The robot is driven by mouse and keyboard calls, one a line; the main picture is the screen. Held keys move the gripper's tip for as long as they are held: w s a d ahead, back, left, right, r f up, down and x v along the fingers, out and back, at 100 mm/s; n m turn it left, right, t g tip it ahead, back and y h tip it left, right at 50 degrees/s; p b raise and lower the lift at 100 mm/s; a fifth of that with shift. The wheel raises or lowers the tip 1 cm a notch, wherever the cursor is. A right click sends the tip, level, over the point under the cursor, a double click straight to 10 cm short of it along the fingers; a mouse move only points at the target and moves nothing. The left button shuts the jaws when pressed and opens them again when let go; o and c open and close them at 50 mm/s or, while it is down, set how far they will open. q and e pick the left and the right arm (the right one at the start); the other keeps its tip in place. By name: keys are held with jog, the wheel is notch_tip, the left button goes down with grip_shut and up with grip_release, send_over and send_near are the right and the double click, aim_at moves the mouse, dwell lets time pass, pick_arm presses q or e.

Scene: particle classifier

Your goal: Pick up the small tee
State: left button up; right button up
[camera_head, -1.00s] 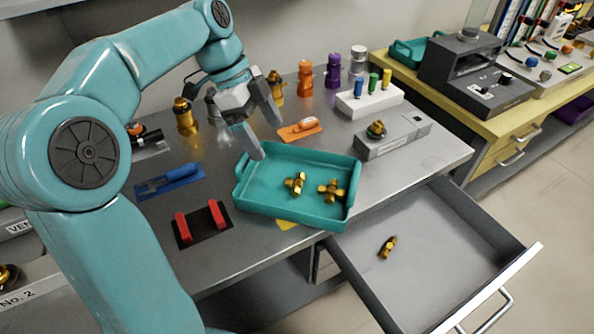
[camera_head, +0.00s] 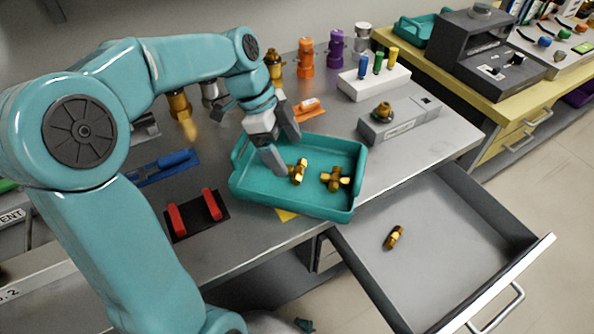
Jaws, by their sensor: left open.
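A teal tray (camera_head: 257,202) stands on the grey workbench. In it lie two brass fittings. The left one looks like the small tee (camera_head: 298,172); the right one is a cross-shaped fitting (camera_head: 335,179). My left gripper (camera_head: 288,154) is open and empty, over the left part of the tray, fingers pointing down. One fingertip is close beside the tee's left side in the picture; I cannot tell if it touches. My right gripper is not in view.
A brass fitting (camera_head: 394,237) lies in the open grey drawer (camera_head: 455,235) right of the tray. A grey box (camera_head: 400,122) with a brass fitting on top and a white block (camera_head: 374,86) with coloured pegs stand behind. A red-handled item (camera_head: 195,213) lies left of the tray.

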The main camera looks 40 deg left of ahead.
aim_at(297, 168)
pick_arm(q)
jog(key=b+x, duration=0.1)
jog(key=x, duration=0.4)
jog(key=shift+w+a+f, duration=0.1)
jog(key=shift+w+f, duration=0.05)
jog(key=shift+f, duration=0.05)
jog(key=c, duration=1.3)
jog(key=shift+o, duration=0.2)
jog(key=shift+r, duration=0.1)
